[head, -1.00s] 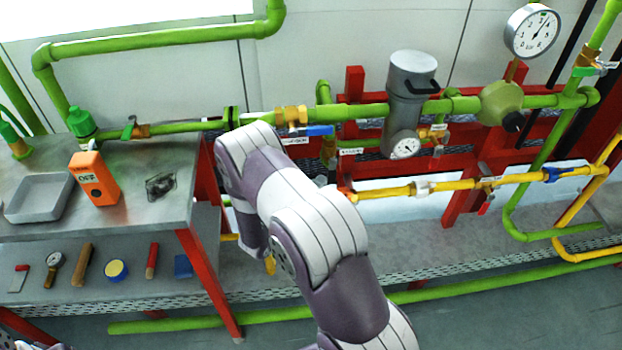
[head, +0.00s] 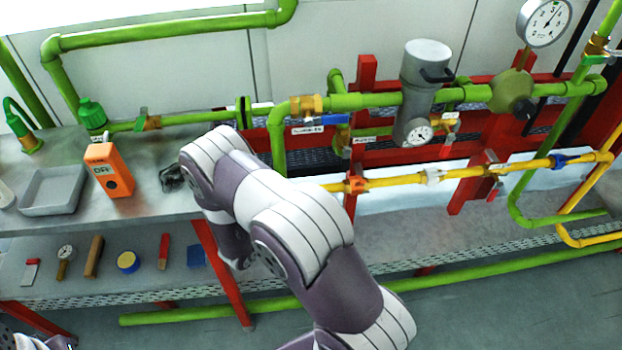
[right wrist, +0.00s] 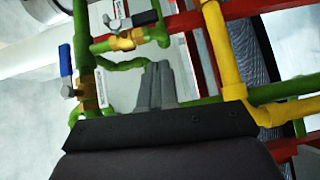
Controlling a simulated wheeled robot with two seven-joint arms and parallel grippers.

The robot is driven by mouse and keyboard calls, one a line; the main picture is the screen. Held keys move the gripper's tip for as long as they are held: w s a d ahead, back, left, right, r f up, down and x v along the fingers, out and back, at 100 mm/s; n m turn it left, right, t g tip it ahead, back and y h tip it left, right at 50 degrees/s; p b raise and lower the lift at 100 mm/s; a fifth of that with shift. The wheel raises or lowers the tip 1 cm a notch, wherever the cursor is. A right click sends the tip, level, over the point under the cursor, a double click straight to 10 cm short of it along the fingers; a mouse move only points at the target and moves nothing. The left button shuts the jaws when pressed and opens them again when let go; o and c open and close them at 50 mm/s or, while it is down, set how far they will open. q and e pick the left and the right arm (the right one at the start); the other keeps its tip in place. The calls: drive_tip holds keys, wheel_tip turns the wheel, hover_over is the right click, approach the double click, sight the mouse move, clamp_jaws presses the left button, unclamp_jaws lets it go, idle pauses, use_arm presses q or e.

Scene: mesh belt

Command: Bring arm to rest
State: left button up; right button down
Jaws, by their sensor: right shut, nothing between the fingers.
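My right arm (head: 290,225) reaches in from the bottom of the head view and bends over in front of the pipe rack. My left gripper is not in view; only a bit of my own body shows at the bottom left corner of the head view.
Green pipes (head: 370,100), a yellow pipe (head: 400,181) and a grey cylinder (head: 424,65) with a gauge line the red frame (head: 366,78). An orange box (head: 108,170) and a grey tray (head: 52,192) stand on the left bench. Small tools lie on the shelf below.

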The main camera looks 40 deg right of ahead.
drive_tip(key=v, duration=0.4)
drive_tip(key=shift+a+f, duration=0.1)
